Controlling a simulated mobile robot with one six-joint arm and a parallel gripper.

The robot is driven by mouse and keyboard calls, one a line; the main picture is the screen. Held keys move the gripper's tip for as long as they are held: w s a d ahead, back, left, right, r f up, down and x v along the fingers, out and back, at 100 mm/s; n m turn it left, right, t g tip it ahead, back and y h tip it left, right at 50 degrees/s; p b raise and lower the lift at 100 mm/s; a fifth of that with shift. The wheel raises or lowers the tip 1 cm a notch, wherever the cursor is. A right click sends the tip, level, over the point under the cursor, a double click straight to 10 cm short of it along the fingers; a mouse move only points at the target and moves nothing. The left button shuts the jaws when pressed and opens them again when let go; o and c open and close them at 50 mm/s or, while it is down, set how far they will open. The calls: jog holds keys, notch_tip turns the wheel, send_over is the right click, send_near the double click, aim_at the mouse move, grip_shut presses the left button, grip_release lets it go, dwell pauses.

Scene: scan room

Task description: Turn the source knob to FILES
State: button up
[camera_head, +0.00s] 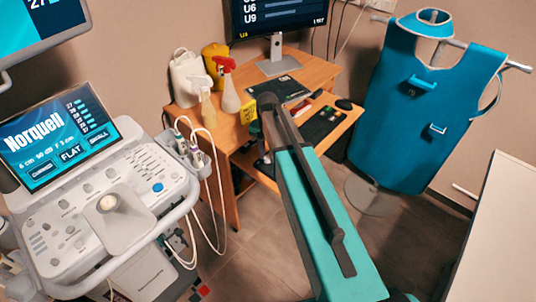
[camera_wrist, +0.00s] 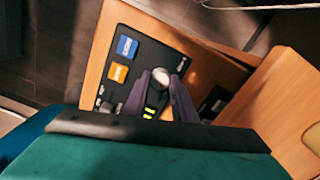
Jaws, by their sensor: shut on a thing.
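In the wrist view, a black panel (camera_wrist: 147,53) lies on the wooden desk and carries a blue tile (camera_wrist: 126,46) and an orange tile (camera_wrist: 118,72). Their lettering is too small to read. My gripper (camera_wrist: 160,80) is over the panel, with its two dark fingers shut on the source knob (camera_wrist: 160,75), a pale rounded piece between them. Small yellow lights (camera_wrist: 151,108) show between the fingers. The knob's pointer and setting cannot be made out. In the head view my arm reaches toward the desk and hides the gripper and knob.
An ultrasound console (camera_head: 105,205) stands at left. A blue apron (camera_head: 420,110) hangs at right. A white surface (camera_head: 505,235) is at lower right.

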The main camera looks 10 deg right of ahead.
aim_at(268, 157)
dwell(0.4)
jog(key=o, duration=1)
jog(key=shift+o, duration=0.2)
jog(key=shift+r, duration=0.15)
notch_tip(268, 157, up, 14)
jog(key=b, duration=0.1)
jog(key=shift+f+b, duration=0.2)
jog(key=shift+b, duration=0.2)
jog(key=shift+f, duration=0.1)
